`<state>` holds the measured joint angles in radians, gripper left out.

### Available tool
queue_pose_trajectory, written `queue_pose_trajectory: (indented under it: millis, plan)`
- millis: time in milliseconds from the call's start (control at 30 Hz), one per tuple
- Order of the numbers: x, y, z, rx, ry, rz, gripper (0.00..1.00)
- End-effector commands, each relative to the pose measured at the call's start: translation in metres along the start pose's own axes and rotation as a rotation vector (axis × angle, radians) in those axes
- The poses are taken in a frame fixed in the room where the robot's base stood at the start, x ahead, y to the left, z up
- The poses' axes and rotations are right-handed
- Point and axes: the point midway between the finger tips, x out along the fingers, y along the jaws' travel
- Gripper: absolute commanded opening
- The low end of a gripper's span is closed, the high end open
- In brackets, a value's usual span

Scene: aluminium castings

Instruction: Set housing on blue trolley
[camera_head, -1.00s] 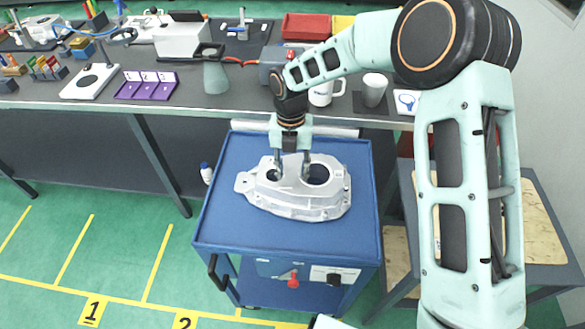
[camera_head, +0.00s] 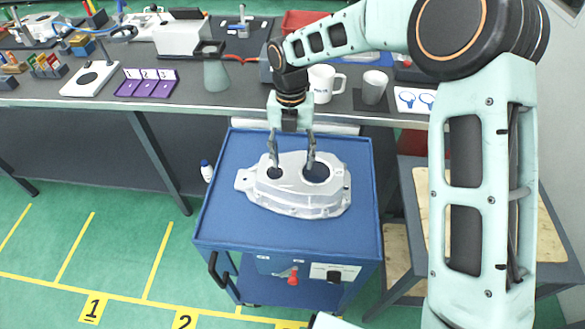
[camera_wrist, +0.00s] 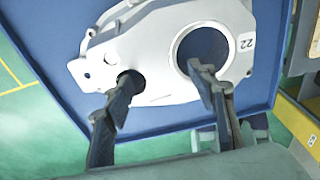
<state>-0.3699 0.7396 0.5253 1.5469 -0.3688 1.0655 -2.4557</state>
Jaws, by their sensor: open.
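The silver cast housing (camera_head: 294,199) rests flat on top of the blue trolley (camera_head: 222,225). It has two round openings in its upper face. My gripper (camera_head: 291,172) is above the housing with its fingers spread, one near each opening, holding nothing. In the wrist view the housing (camera_wrist: 158,75) shows its large and small openings and a "22" label. The fingers of my gripper (camera_wrist: 158,98) are apart in front of it, and blue trolley top (camera_wrist: 70,60) shows around it. Whether the fingertips still touch the housing cannot be told.
A table with a wooden top (camera_head: 540,225) stands at the right. Green floor (camera_head: 120,240) is open at the left.

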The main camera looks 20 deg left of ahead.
Motion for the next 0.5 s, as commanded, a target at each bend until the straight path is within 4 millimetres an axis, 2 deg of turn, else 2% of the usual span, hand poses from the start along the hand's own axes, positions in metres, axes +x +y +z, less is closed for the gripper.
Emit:
queue_pose_trajectory:
  millis: [33, 200, 333, 500]
  plan:
    - [-0.013, 0.001, 0.001, 0.001, -0.004, 0.002, 0.52]
    - [-0.045, 0.001, 0.001, 0.001, -0.003, 0.002, 0.52]
    - [-0.062, 0.0, 0.001, 0.001, -0.001, 0.0, 0.52]
    - [-0.07, 0.0, 0.0, 0.001, 0.0, 0.0, 0.52]
